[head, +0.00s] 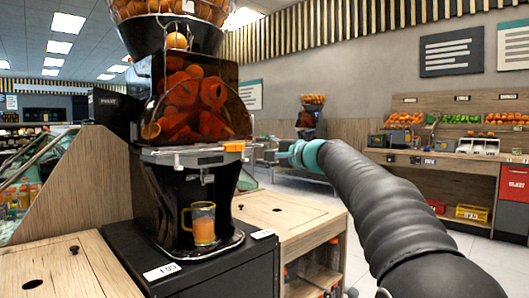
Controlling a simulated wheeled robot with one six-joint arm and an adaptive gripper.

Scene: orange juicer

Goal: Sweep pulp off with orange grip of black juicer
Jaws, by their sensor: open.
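The black juicer (196,110) stands on a black cabinet left of centre in the head view. Its orange grip (234,147) sticks out at the right end of a grey horizontal bar (185,157) across the juicer's front. Orange pieces (190,100) show behind the dark clear cover above the bar; I cannot make out separate pulp on the bar. My gripper (262,152) is open, just right of the orange grip and at about its height. The fingertips are small in view, and I cannot tell whether they touch the grip.
A glass with orange juice (203,222) stands under the spout. A basket of oranges (170,14) tops the juicer. A wooden counter (290,215) lies right of the black cabinet (190,270). Open floor and a fruit stand (440,145) are farther back.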

